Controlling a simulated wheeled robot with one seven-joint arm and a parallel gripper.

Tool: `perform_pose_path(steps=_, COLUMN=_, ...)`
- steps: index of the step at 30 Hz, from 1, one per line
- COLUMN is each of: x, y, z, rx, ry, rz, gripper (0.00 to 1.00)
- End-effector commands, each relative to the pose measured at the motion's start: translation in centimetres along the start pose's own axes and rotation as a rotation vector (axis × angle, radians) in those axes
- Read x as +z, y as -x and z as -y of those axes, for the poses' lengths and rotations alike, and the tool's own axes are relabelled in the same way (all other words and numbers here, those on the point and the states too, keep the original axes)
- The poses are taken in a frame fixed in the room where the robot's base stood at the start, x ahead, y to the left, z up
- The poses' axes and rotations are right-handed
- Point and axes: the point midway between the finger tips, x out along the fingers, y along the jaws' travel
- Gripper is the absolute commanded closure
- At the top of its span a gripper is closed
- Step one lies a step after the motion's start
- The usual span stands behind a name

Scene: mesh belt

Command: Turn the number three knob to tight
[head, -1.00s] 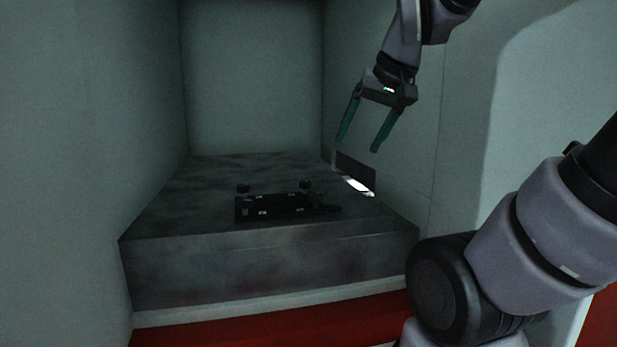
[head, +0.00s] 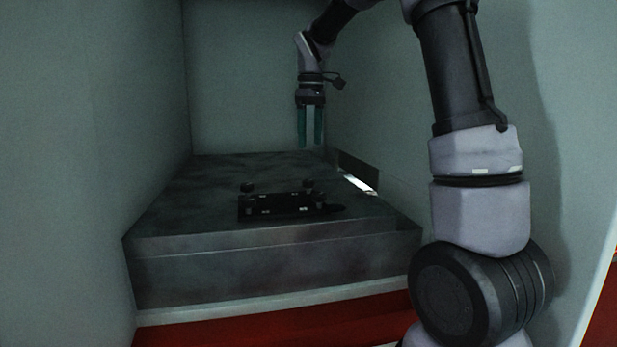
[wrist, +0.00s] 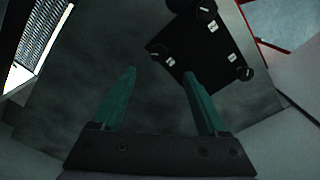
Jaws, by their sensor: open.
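A black plate (head: 280,206) with small white labels lies on the dark grey block. Two dark knobs stand at its back edge, a left one (head: 247,187) and a right one (head: 308,185). In the wrist view the plate (wrist: 195,45) is at the upper right, with one knob (wrist: 206,12) at the top and another (wrist: 246,73) at its right corner. The labels are too small to read, so I cannot tell which knob is number three. My gripper (head: 310,145) points down, open and empty, behind and above the plate. Its green fingers (wrist: 159,73) are apart.
The plate rests on a broad grey block (head: 200,220) inside a walled recess. A dark upright panel (head: 358,170) with a bright strip stands at the block's right edge. Walls close in at left, right and back. The block's top left is bare.

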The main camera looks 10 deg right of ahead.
Motion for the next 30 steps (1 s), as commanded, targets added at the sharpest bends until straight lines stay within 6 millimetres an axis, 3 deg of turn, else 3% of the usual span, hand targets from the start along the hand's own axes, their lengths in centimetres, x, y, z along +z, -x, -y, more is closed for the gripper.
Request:
perform_pose_path(steps=8, x=-0.8, y=-2.3, z=-0.3, rx=-0.006, ry=0.036, rz=0.024, gripper=0.24)
perform_pose_path(steps=21, x=-0.6, y=-10.0, z=-0.2, rx=-0.005, ry=0.035, rz=0.022, gripper=0.24)
perform_pose_path(steps=30, x=-0.6, y=-11.4, z=-0.3, rx=-0.004, ry=0.033, rz=0.019, gripper=0.24)
